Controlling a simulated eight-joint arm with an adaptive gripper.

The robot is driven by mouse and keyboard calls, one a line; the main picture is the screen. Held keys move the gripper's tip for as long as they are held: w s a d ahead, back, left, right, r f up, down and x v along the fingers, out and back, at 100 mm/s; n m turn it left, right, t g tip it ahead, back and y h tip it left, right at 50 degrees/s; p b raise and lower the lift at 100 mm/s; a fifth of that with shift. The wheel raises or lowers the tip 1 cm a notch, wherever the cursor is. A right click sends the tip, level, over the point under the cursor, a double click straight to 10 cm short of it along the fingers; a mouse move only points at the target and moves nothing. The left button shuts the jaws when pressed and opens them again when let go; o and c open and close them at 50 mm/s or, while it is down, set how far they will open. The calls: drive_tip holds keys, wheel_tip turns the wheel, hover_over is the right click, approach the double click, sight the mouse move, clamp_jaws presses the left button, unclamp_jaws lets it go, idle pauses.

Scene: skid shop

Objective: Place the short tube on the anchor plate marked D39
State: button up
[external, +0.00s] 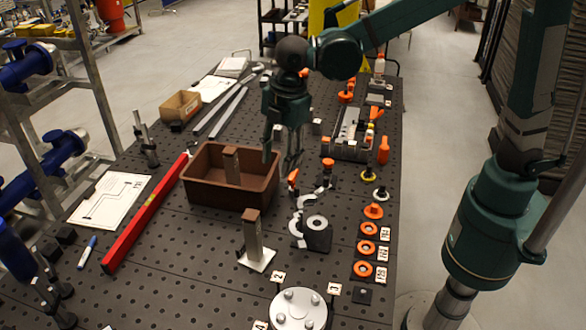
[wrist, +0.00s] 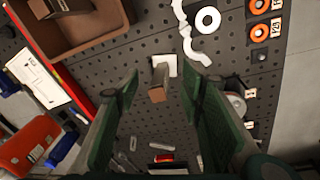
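My gripper (external: 281,162) is open and points down above the table, right of the brown bin (external: 203,194). Its two green fingers (wrist: 160,76) stand apart in the wrist view with nothing held. A brown square tube (external: 251,232) stands upright on a small white plate (external: 262,261) in front of the bin. In the wrist view the tube (wrist: 157,94) and white plate (wrist: 167,62) show between the fingertips, farther off. A second brown tube (external: 232,167) stands inside the bin. I cannot read a D39 mark on any plate.
A grey block with a round hole (external: 317,235) and a pale curved bracket (external: 296,226) sit right of the white plate. Orange rings (external: 367,229) with number tags line the right side. A round flange (external: 299,310) lies at the front; a red level (external: 144,216) lies left.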

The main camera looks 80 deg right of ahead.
drive_tip(key=s+d+r+m+t, duration=0.25)
drive_tip(key=s+d+m, duration=0.25)
drive_tip(key=s+d, duration=0.45)
drive_tip(key=s+d+r+m+t, duration=0.1)
drive_tip(key=s+d+r+m, duration=0.35)
drive_tip(key=s+d, duration=0.55)
drive_tip(key=s+d+f+m+t, duration=0.2)
drive_tip(key=s+d+f+m, duration=0.1)
drive_tip(key=s, duration=0.7)
drive_tip(key=shift+d+f+m+h, duration=0.25)
drive_tip(key=shift+d+m, duration=0.25)
drive_tip(key=shift+m, duration=0.25)
